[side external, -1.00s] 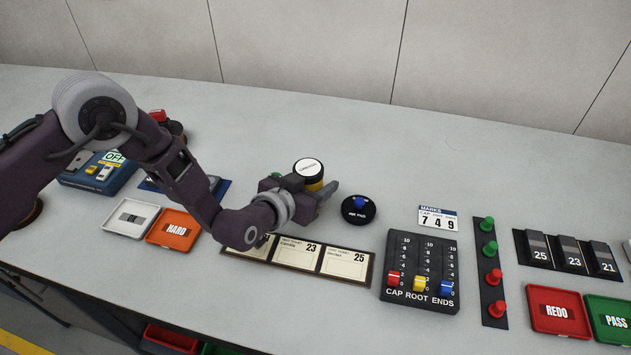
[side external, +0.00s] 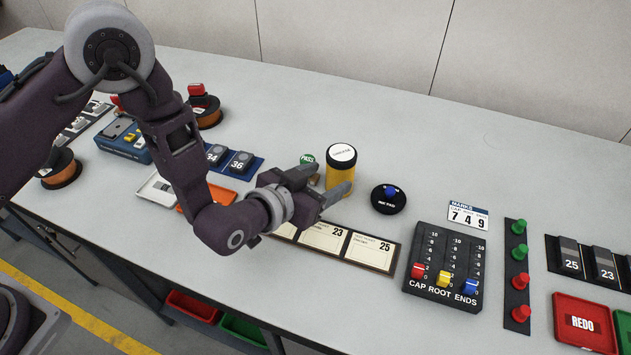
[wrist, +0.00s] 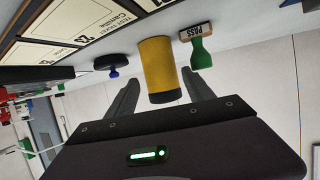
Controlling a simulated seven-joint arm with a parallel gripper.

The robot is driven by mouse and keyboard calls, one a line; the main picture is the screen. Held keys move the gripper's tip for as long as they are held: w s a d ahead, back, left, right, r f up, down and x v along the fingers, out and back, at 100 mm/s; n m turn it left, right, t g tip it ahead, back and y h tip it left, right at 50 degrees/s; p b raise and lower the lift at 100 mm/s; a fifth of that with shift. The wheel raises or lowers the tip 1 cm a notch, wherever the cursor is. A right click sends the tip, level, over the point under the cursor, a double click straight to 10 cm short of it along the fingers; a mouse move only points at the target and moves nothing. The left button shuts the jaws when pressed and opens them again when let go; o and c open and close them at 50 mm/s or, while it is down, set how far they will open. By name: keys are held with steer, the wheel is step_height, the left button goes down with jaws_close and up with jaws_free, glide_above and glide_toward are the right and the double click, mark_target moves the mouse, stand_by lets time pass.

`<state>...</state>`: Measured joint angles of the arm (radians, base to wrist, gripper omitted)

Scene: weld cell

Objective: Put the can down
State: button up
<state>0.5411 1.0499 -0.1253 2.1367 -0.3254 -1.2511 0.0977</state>
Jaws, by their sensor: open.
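The can (side external: 340,172) is yellow with a black lid and a white label on top. It stands upright on the table, just beyond my gripper (side external: 328,180). My gripper is open, with its fingers apart and pointing toward the can. In the wrist view the can (wrist: 157,62) appears upside down, in line with the gap between the spread fingers (wrist: 160,100). I see no finger pressing on it.
A green PASS stamp (side external: 307,160) stands close beside the can. A black disc with a blue knob (side external: 389,198) is to its right. Ticket cards (side external: 322,238) and a slider box (side external: 443,270) lie in front. The table behind the can is clear.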

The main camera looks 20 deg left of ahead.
steer(key=v, duration=0.3)
steer(key=shift+s+r, duration=0.1)
steer(key=s+a+r+n+g+y, duration=0.1)
steer(key=a+r+g, duration=0.1)
steer(key=a+r, duration=0.45)
steer(key=s+a+r+g, duration=0.1)
steer(key=a+r, duration=0.3)
steer(key=r, duration=0.6)
steer(key=s+a+r+n+g+y, duration=0.1)
steer(key=s+a+r+g, duration=0.1)
steer(key=s+a, duration=0.5)
steer(key=s+a+r+n+g+y, duration=0.1)
steer(key=s+a, duration=0.6)
steer(key=s, duration=1.2)
steer(key=shift+a+r+n+g+y, duration=0.2)
steer(key=shift+r+n+g+y, duration=0.1)
steer(key=shift+r+g+y, duration=0.4)
